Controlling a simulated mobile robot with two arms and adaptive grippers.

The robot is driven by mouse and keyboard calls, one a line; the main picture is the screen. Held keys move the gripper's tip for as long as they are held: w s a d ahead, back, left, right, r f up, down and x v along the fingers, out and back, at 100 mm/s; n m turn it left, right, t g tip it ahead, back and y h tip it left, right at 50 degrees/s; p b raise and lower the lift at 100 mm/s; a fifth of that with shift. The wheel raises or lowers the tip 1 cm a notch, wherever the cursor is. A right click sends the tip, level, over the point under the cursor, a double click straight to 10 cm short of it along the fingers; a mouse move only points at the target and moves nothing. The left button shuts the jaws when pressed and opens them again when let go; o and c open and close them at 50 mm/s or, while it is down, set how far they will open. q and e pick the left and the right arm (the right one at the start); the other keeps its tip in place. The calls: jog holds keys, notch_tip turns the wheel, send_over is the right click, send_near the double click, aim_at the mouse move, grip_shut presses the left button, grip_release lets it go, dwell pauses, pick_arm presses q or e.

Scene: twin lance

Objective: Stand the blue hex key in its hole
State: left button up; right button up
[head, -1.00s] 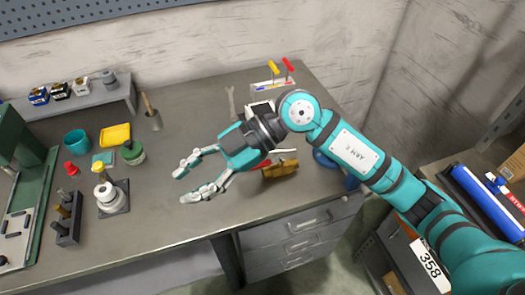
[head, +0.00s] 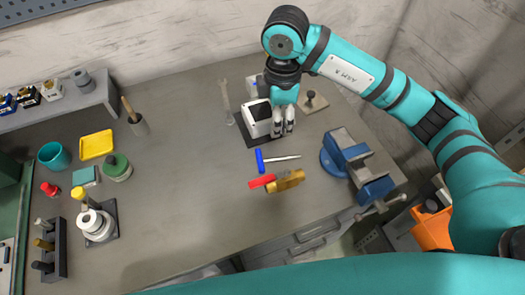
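The blue hex key (head: 259,160) lies flat on the workbench, its blue handle to the left and its thin silver shaft pointing right. My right gripper (head: 284,134) points down behind it, apart from it. Its two pale fingers look slightly apart with nothing visible between them. It is beside a white box with a black top (head: 258,118). The stand that held a yellow and a red key in the earlier view is mostly hidden behind my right arm now, and its holes cannot be seen. My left gripper is out of view.
A red and brass-coloured tool (head: 285,181) lies just in front of the hex key. A blue vise (head: 355,165) is at the right edge. A wrench (head: 226,101) lies at the back. The bench middle (head: 190,170) is clear.

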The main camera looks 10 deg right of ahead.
jog(key=p, duration=0.1)
send_near(276, 158)
jog(key=shift+s+f+p, duration=0.2)
jog(key=shift+f+p, duration=0.25)
jog(key=shift+f, duration=1.2)
jog(key=shift+f+p, duration=0.25)
jog(key=shift+p, duration=0.05)
jog(key=f, duration=0.2)
jog(key=f+p, duration=0.1)
jog(key=shift+w+d+f, duration=0.1)
jog(key=shift+w+f, duration=0.1)
jog(key=shift+f, duration=0.65)
jog(key=c, duration=0.7)
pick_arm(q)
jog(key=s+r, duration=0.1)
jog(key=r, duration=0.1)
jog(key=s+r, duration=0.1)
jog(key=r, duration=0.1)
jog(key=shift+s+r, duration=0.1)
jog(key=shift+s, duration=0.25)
pick_arm(e)
grip_shut()
